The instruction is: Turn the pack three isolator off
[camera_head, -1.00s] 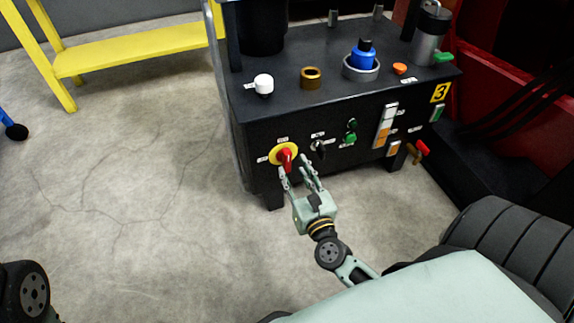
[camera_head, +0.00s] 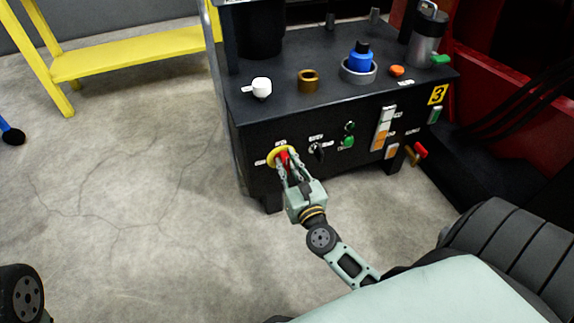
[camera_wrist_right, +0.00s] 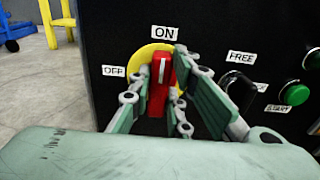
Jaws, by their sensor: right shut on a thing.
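The pack's isolator is a red handle (camera_wrist_right: 161,84) on a round yellow plate (camera_wrist_right: 139,56), on the front of the black pack marked 3 (camera_head: 438,95). In the right wrist view the handle stands upright, with the ON label (camera_wrist_right: 164,33) above it and the OFF label (camera_wrist_right: 114,71) to its left. My right gripper (camera_head: 287,159) is at the handle, with its fingers on either side, shut on it; it also shows in the right wrist view (camera_wrist_right: 160,90). The fingers partly hide the handle and plate in the head view. My left gripper is not in view.
Right of the isolator are a black FREE selector (camera_wrist_right: 240,88), a green button (camera_wrist_right: 294,94) and a red-handled valve (camera_head: 420,150). A white knob (camera_head: 261,87) and a blue knob (camera_head: 361,60) are on top.

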